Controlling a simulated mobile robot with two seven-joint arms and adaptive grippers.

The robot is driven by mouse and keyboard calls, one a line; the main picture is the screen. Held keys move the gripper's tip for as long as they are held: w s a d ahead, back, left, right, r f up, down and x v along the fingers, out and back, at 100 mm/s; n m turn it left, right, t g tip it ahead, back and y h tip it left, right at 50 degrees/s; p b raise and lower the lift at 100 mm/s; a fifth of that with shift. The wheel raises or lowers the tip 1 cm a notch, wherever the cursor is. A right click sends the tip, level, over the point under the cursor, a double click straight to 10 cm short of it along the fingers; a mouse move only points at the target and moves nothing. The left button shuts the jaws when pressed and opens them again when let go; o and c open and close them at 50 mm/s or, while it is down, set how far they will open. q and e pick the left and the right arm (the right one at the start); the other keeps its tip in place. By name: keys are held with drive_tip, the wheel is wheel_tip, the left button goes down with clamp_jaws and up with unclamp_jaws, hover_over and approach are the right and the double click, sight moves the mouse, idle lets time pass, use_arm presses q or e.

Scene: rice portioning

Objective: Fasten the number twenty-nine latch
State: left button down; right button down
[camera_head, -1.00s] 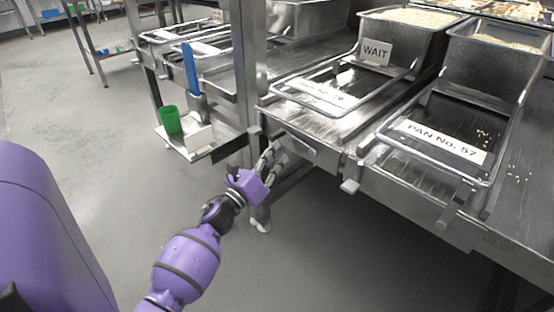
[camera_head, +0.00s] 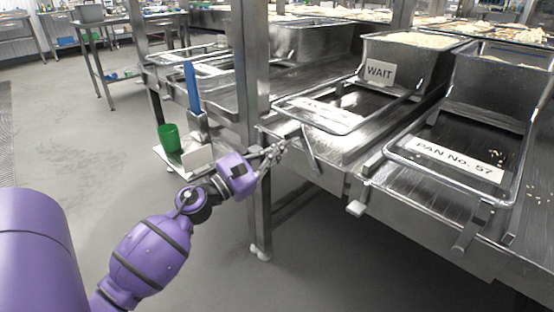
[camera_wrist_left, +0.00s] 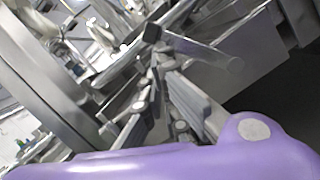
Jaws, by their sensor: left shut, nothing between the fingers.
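The left pan frame (camera_head: 284,101) carries a white label (camera_head: 326,112) too skewed to read clearly; a WAIT sign (camera_head: 380,72) stands behind it. Below its front edge a flat metal latch bar (camera_head: 311,151) slants steeply downward. My left gripper (camera_head: 284,145) is shut and empty, its fingertips just left of the bar; I cannot tell whether they touch. In the left wrist view the closed fingers (camera_wrist_left: 155,62) meet beside a grey bar (camera_wrist_left: 205,51) with a dark square end. My right gripper is not in view.
The PAN No. 57 frame (camera_head: 388,154) is to the right, with its own hanging bar (camera_head: 467,228). A table leg (camera_head: 259,215) stands below. Floor in front is clear.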

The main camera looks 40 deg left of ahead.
sight(300, 135)
use_arm(q)
drive_tip(key=m, duration=0.1)
drive_tip(key=d+r+m+h, duration=0.1)
drive_tip(key=m, duration=0.1)
drive_tip(key=d+r+m, duration=0.1)
drive_tip(key=shift+s+r+g, duration=0.1)
drive_tip(key=shift+r+g, duration=0.15)
drive_tip(key=shift+g, duration=0.05)
drive_tip(key=shift+d+r+m+g+h+p, duration=0.2)
drive_tip(key=shift+d+r+m, duration=0.25)
drive_tip(key=shift+m, duration=0.4)
drive_tip(key=shift+d+r+m+g+h+p, duration=0.2)
drive_tip(key=shift+d+m, duration=0.3)
drive_tip(key=shift+m, duration=0.35)
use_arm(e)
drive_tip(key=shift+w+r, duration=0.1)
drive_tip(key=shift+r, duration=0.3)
use_arm(q)
drive_tip(key=shift+f, duration=0.1)
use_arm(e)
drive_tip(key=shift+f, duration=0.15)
